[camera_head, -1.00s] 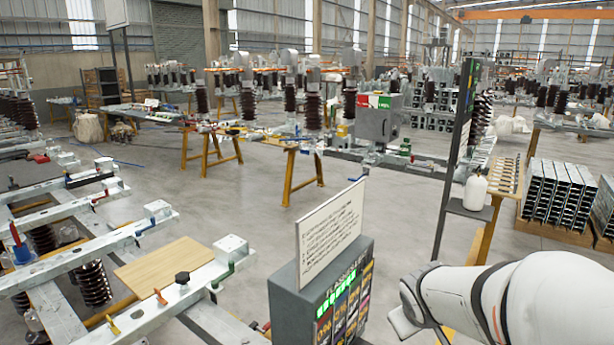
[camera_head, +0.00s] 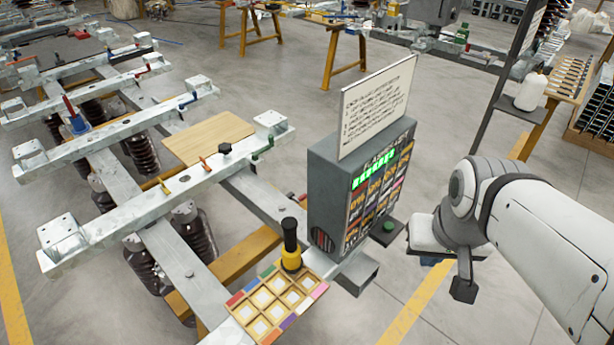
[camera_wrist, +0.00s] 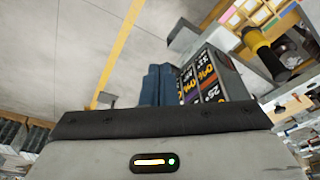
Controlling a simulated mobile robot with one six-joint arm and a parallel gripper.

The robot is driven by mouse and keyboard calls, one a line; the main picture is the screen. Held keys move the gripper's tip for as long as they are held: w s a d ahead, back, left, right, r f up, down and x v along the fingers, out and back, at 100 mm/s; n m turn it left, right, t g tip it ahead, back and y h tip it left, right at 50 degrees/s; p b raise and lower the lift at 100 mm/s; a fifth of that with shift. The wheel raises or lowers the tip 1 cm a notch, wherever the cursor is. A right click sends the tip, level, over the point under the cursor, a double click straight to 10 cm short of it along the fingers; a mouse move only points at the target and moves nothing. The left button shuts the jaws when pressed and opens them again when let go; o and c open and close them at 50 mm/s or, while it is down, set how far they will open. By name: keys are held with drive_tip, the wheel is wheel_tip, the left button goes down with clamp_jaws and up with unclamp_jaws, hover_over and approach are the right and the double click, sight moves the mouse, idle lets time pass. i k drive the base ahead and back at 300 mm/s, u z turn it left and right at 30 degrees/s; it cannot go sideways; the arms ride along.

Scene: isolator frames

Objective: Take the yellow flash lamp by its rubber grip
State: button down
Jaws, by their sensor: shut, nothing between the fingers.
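The yellow flash lamp (camera_head: 291,259) stands upright at the back edge of a wooden compartment tray (camera_head: 239,319), with its black grip (camera_head: 289,234) pointing up. In the wrist view the lamp (camera_wrist: 256,42) is at the upper right, tilted in the picture. My gripper (camera_head: 432,262) is to the right of the lamp, on the other side of the grey box, well apart from it. In the wrist view its blue fingers (camera_wrist: 156,86) are together and empty. In the head view the fingers are mostly hidden under the wrist.
A grey box (camera_head: 330,190) with a coloured, lit front and a white sign (camera_head: 377,106) stands between lamp and gripper. A green button (camera_head: 389,226) is beside it. Metal beams (camera_head: 170,205) and a wooden board (camera_head: 208,139) lie to the left. Open floor is behind the box.

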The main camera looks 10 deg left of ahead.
sight(292, 261)
drive_tip(key=u, duration=0.75)
drive_tip(key=k, duration=1.5)
drive_tip(key=z, duration=0.55)
drive_tip(key=i, duration=1)
drive_tip(key=z, duration=0.05)
